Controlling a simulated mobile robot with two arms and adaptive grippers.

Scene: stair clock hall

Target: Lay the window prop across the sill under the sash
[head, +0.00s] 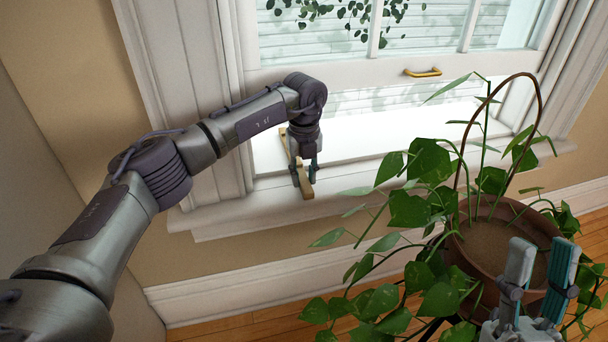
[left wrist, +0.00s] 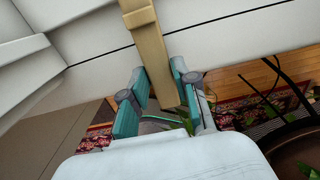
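The window prop (head: 302,178) is a pale wooden bar. In the head view it lies low at the sill (head: 360,133), its near end sticking out past the sill's front edge. My left gripper (head: 307,172) reaches down over that near end. In the left wrist view the prop (left wrist: 146,45) runs between the teal fingers (left wrist: 160,90), which close around it. The sash (head: 350,72), with a brass handle (head: 423,72), stands raised above the sill. My right gripper (head: 536,275) is open and empty at the lower right.
A leafy plant in a brown pot (head: 487,250) with a hooped handle stands right of the prop, its leaves reaching towards the sill. My right gripper is in front of the pot. A patterned rug (left wrist: 240,95) lies on the floor.

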